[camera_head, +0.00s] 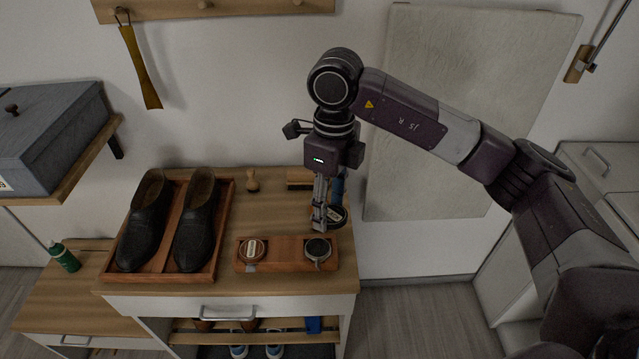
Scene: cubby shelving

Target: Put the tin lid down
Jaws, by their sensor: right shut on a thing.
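My right gripper (321,222) points down over the right part of the wooden cabinet top. It is shut on the round tin lid (337,216), a dark disc with a pale label, partly hidden behind the fingers. The lid is just behind a wooden holder (284,254); I cannot tell whether it touches the cabinet top. In the holder, an open-looking tin with dark contents (318,248) sits on the right and a tin with a pale label (252,249) on the left. My left gripper is not in view.
A wooden tray (223,238) with two black shoes (194,232) stands left on the cabinet top (268,208). A small wooden-handled brush (252,181) and a larger brush (299,178) lie at the back. Bare top shows between the tray and the gripper.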

